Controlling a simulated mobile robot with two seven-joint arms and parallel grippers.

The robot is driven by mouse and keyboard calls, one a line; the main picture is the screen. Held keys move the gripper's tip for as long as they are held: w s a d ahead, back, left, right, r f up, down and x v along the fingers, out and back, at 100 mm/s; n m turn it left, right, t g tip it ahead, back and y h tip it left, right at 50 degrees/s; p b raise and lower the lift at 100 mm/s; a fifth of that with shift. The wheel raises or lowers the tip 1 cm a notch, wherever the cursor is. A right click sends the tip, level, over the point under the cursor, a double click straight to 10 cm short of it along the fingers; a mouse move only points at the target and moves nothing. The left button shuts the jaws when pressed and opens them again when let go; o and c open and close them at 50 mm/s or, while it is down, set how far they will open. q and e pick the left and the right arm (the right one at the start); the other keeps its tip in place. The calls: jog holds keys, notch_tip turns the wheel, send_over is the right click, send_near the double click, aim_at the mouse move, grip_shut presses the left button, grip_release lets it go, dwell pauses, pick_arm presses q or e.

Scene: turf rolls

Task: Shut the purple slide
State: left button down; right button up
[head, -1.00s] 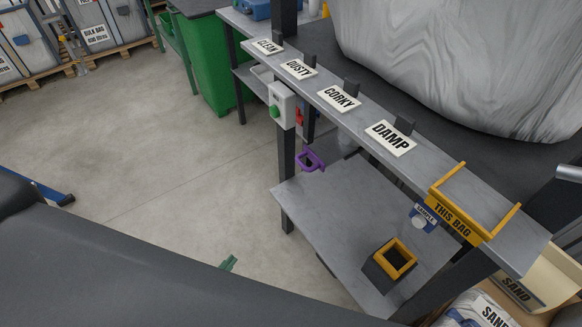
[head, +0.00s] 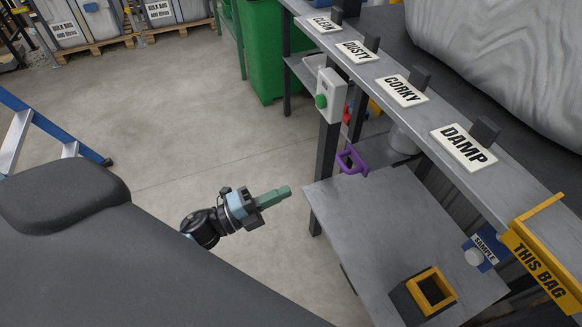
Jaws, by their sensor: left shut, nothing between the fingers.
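The purple slide (head: 351,160) shows as a purple loop-shaped handle below the shelf, just behind the far left corner of the lower grey table. The rest of it is hidden or too small to make out. My left gripper (head: 286,191) has green fingers that are shut and empty. It is over the floor, to the left of the lower table and apart from the purple handle, pointing right. My right gripper is not in view.
The upper shelf (head: 400,126) carries labelled plates, and a green-button box (head: 330,95) hangs on its post. The lower table (head: 380,215) holds a yellow-rimmed black box (head: 432,291). A blue sample container (head: 480,252) is at right. Open floor lies left.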

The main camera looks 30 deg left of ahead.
aim_at(341, 167)
pick_arm(q)
jog(key=p+x, duration=0.2)
jog(key=x, duration=1)
jog(key=shift+w+d, duration=0.1)
jog(key=shift+w, duration=0.05)
jog(key=b+x, duration=0.1)
jog(key=x, duration=0.1)
jog(key=f+x, duration=0.1)
jog(key=x, duration=0.1)
jog(key=shift+w+d+b, duration=0.35)
jog(key=shift+w+d, duration=0.1)
jog(key=shift+w, duration=0.1)
jog(key=shift+r, duration=0.35)
